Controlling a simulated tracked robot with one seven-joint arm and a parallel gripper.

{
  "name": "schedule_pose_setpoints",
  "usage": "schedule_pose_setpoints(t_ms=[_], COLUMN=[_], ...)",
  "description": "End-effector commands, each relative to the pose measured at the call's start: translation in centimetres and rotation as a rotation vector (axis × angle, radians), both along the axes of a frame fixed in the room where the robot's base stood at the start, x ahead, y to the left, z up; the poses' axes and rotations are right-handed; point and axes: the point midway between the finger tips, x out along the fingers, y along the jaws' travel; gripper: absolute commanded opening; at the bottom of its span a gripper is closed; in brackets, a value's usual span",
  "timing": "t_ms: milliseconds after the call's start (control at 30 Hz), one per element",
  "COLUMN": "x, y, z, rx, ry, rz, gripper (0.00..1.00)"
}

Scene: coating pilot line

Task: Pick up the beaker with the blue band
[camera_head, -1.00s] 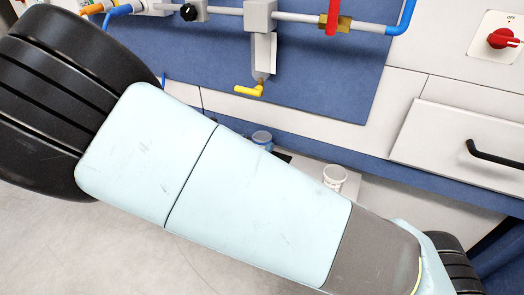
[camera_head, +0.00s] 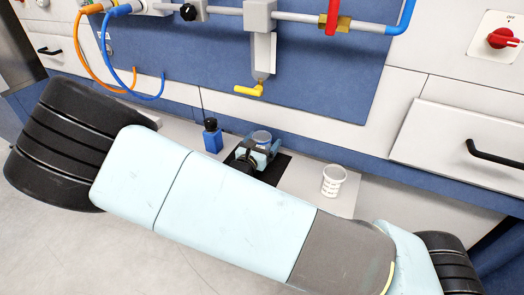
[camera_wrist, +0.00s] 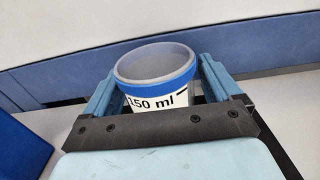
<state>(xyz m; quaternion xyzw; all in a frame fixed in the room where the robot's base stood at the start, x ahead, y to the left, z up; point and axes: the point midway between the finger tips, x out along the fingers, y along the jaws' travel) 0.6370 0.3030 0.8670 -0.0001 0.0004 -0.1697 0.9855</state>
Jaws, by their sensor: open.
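The beaker with the blue band (camera_wrist: 154,76) stands upright in the wrist view, with "150 ml" printed on its white wall below the band. Its top also shows in the head view (camera_head: 261,137), behind my gripper. My gripper (camera_wrist: 156,68) is open, with one light-blue finger at the left of the beaker and the other at its right. The gripper also shows in the head view (camera_head: 262,146), low over the dark mat (camera_head: 281,166). The beaker's lower part is hidden by the gripper body. I cannot tell whether either finger touches it.
A blue bottle with a black cap (camera_head: 212,138) stands left of my gripper. A white beaker (camera_head: 334,180) stands to the right on the pale bench top (camera_head: 302,184). Pipes with a yellow-handled tap (camera_head: 250,90) and a blue panel (camera_head: 215,65) are behind.

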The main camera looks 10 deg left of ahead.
Motion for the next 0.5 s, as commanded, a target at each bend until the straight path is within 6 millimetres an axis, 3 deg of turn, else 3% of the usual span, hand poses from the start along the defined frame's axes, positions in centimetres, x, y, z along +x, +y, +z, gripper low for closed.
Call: schedule_pose_setpoints(t_ms=[333, 500], x=[0.66, 0.64], y=[-0.21, -0.2], z=[0.05, 0.05], rx=[0.001, 0.001], ry=[-0.001, -0.001], rz=[0.0, 0.0], gripper=[0.91, 0.74])
